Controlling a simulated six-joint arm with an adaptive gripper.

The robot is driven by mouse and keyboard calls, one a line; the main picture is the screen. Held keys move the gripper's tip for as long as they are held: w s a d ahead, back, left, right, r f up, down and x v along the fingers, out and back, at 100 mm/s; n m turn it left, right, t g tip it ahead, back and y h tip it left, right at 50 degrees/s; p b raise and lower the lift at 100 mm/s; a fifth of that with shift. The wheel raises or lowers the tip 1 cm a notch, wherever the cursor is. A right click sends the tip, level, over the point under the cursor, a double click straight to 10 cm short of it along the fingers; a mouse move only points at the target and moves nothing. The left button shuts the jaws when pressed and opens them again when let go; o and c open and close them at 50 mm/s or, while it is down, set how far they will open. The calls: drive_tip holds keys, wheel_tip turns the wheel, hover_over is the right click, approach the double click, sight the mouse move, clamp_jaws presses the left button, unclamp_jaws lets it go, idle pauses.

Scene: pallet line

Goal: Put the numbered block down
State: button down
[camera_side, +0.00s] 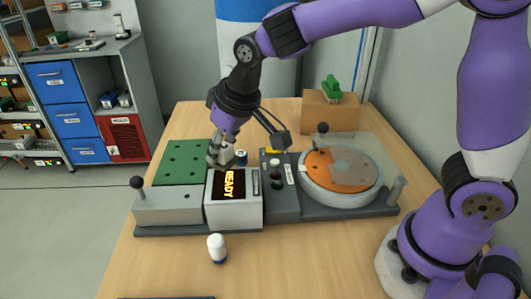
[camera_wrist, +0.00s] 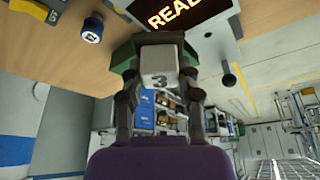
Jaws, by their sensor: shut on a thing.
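My gripper (camera_side: 221,158) is shut on a whitish block (camera_wrist: 160,68), which shows a dark number 3 in the wrist view. The fingers of my gripper (camera_wrist: 157,88) hold it from both sides. In the side view the gripper hangs just behind the box with the lit READY display (camera_side: 228,186), near the right edge of the green plate with holes (camera_side: 180,160). The fingers largely hide the block there, and I cannot tell whether it touches anything beneath. The display also shows in the wrist view (camera_wrist: 178,12).
A small blue-and-white round piece (camera_side: 241,158) stands just right of my gripper. A white bottle-like piece (camera_side: 217,247) stands in front of the station. An orange turntable (camera_side: 322,165) with a clear cover is at right.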

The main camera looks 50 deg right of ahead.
drive_tip(key=s+a+n+g+y, duration=0.2)
drive_tip(key=s+a+n, duration=0.4)
drive_tip(key=s+n, duration=0.15)
drive_tip(key=s+a+n+g+y, duration=0.2)
drive_tip(key=s+a+n, duration=0.35)
drive_tip(key=s, duration=0.35)
drive_tip(key=s+n+g+h, duration=0.2)
drive_tip(key=s+n+g, duration=0.2)
drive_tip(key=s+n, duration=1.05)
drive_tip(key=w+f, duration=0.2)
drive_tip(key=w, duration=0.1)
drive_tip(key=w+d+f+m, duration=0.1)
drive_tip(key=w+f, duration=0.1)
drive_tip(key=w+f+m, duration=0.1)
drive_tip(key=w+f, duration=0.2)
drive_tip(key=shift+w+d, duration=0.35)
drive_tip(key=shift+w+f, duration=0.1)
drive_tip(key=shift+f, duration=2)
drive_tip(key=shift+f, duration=0.1)
drive_tip(key=c, duration=0.5)
unclamp_jaws()
drive_tip(key=shift+c, duration=0.2)
